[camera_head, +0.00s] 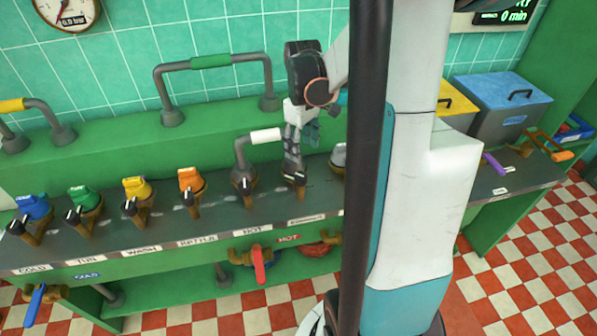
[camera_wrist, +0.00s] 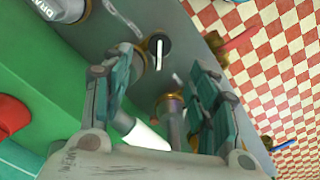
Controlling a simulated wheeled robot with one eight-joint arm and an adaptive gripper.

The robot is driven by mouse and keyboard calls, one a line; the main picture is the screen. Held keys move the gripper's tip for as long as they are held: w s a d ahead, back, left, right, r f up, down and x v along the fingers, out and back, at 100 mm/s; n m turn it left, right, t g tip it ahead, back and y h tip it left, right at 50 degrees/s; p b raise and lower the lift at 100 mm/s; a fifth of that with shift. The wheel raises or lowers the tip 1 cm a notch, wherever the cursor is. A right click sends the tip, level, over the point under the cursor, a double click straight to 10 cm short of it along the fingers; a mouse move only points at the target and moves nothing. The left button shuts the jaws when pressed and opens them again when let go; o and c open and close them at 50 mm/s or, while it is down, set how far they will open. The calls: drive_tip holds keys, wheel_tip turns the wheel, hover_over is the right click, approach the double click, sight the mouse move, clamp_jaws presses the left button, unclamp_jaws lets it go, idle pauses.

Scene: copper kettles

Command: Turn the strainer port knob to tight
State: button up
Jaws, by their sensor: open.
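The strainer port knob (camera_head: 299,178) is a small dark knob with a white pointer on the front of a brass fitting on the grey counter. In the wrist view the black knob (camera_wrist: 160,46) shows its white pointer line and lies just past my fingertips, towards the left finger. My gripper (camera_head: 293,160) hangs down over this fitting in the head view, and its fingers hide most of it. My gripper (camera_wrist: 152,72) is open in the wrist view, with nothing held between its fingers. I cannot tell whether a finger touches the fitting.
A grey spout with a white grip (camera_head: 265,136) stands close at left of my gripper. A row of coloured ports, including an orange one (camera_head: 190,180), runs left. A grey fitting (camera_head: 338,155) is at right. The green pipe ledge (camera_head: 110,150) stands behind.

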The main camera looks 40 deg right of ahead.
sight(301, 175)
wheel_tip(301, 175, down, 11)
drive_tip(key=b, duration=0.3)
drive_tip(key=c, duration=1.1)
